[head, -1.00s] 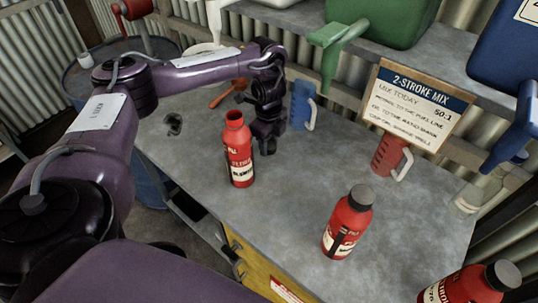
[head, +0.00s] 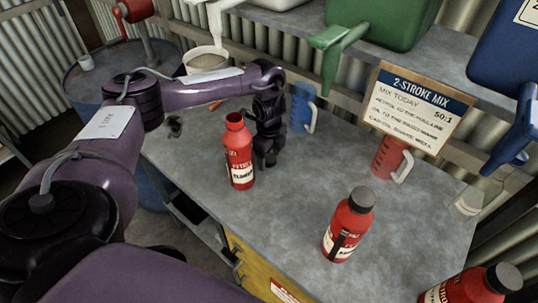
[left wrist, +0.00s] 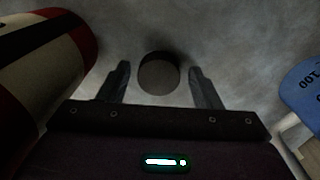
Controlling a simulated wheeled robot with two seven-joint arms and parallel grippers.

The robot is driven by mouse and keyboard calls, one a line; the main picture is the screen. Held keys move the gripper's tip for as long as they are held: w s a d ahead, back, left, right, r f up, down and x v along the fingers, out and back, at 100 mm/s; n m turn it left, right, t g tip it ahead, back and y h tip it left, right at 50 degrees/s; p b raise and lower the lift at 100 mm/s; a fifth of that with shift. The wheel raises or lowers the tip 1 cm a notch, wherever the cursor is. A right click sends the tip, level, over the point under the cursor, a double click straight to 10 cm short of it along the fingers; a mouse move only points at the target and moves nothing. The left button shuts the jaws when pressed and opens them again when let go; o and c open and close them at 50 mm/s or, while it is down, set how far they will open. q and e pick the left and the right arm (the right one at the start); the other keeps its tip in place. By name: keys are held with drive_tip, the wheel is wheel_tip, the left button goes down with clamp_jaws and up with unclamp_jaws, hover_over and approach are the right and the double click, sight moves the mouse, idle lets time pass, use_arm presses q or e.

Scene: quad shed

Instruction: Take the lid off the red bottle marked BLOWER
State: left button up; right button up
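A red bottle (head: 239,155) with a white label stands upright near the table's left side. Its neck is open, with no lid on it; its label is too blurred to read surely. My left gripper (head: 268,160) points down just right of this bottle, low over the table. In the left wrist view, a dark round lid (left wrist: 159,73) lies on the grey surface between the two fingertips (left wrist: 161,85). The fingers are apart, with a gap on each side of the lid. The bottle's side fills the upper left of that view (left wrist: 45,60). My right gripper is not in view.
Two more red bottles with dark lids stand at the front (head: 348,225) and lower right (head: 470,287). A blue jug (head: 301,108) is just behind my left gripper. A red jug (head: 388,157) stands by the 2-stroke sign (head: 418,108). The table's middle (head: 300,185) is clear.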

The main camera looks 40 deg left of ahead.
sight(269, 157)
use_arm(q)
drive_tip(key=shift+r+b, duration=0.35)
drive_tip(key=shift+r, duration=1.45)
wheel_tip(269, 157, up, 9)
drive_tip(key=p, duration=0.3)
drive_tip(key=shift+p, duration=0.3)
drive_tip(key=shift+f, duration=0.15)
